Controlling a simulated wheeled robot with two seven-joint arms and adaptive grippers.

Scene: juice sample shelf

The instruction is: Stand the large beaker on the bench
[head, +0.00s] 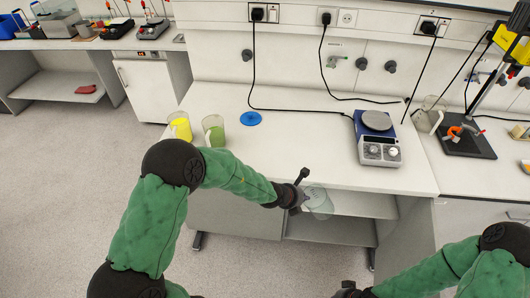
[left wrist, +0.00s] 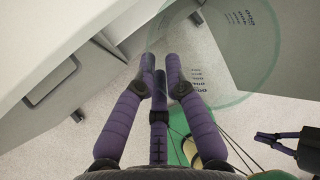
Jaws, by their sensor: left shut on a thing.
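My left gripper (head: 303,197) is shut on a large clear glass beaker (head: 319,205), held in front of the bench's front edge, over the open lower shelf in the picture. In the left wrist view the fingers (left wrist: 162,70) pinch the beaker's wall, and its round greenish outline (left wrist: 268,45) with dark print spreads to the right. Its exact tilt is hard to tell. The white bench (head: 290,155) has a bare middle. My right gripper (head: 346,290) is low at the bottom edge; in the left wrist view it looks open and empty (left wrist: 268,140).
A beaker of yellow contents (head: 180,127) and one of green contents (head: 214,130) stand at the bench's left. A blue hotplate (head: 377,140) stands at right. Black cables run along the back. The bench front between them is free.

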